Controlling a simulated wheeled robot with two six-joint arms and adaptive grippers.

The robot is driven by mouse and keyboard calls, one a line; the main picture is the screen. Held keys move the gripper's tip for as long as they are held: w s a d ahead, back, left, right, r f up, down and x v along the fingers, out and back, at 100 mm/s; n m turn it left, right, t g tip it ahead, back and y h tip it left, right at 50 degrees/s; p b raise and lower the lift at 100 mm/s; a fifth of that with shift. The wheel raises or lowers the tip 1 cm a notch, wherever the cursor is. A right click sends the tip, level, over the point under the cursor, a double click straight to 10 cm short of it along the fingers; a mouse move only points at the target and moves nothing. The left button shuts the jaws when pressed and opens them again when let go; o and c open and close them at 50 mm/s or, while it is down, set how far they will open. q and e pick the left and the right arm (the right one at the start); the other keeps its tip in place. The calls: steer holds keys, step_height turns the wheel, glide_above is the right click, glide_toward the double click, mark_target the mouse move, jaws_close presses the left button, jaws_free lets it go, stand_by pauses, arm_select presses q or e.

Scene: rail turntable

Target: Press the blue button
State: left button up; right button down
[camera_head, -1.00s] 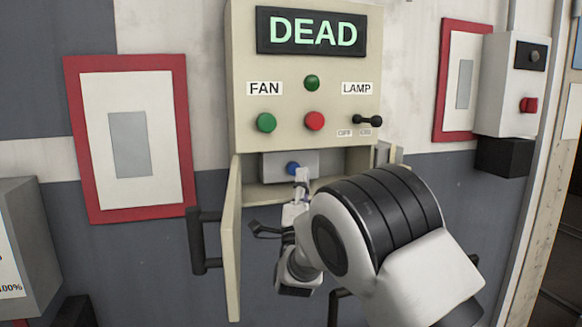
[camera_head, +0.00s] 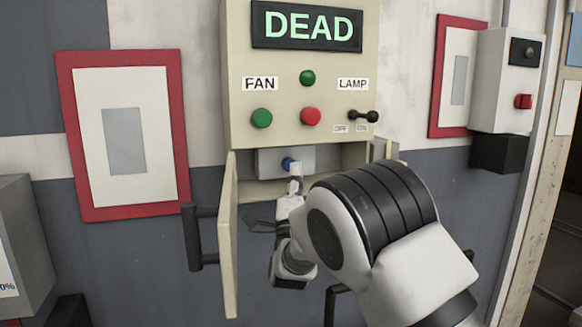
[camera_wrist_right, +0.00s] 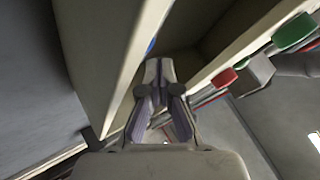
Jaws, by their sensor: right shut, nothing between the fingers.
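The blue button (camera_head: 287,163) sits on a grey box (camera_head: 268,162) inside the open compartment under the control panel. My right gripper (camera_head: 295,170) is shut and empty. Its fingertips reach into the compartment and overlap the right side of the button in the head view. I cannot tell whether they touch it. In the right wrist view the shut fingertips (camera_wrist_right: 158,66) are just below a small sliver of blue, the button (camera_wrist_right: 152,45), mostly hidden by the compartment's edge. My left gripper is not in view.
The open compartment door (camera_head: 229,235) stands left of my right gripper, with a dark handle (camera_head: 194,238). Above are a green button (camera_head: 262,118), a red button (camera_head: 311,116), a lamp switch (camera_head: 364,115) and a display reading DEAD (camera_head: 307,26).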

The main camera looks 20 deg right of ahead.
stand_by(0.5)
steer(key=shift+w+f+b, duration=0.1)
steer(key=shift+w+b, duration=0.15)
steer(key=shift+b, duration=0.15)
steer(key=shift+w, duration=0.2)
steer(key=shift+w, duration=0.15)
steer(key=shift+w+r+b, duration=0.15)
steer(key=shift+r+b, duration=0.1)
steer(key=shift+b, duration=0.05)
stand_by(0.9)
steer(key=shift+s+f+b, duration=0.3)
steer(key=shift+f+b, duration=0.25)
steer(key=shift+b, duration=0.3)
steer(key=shift+s+a, duration=0.1)
steer(key=shift+r, duration=0.1)
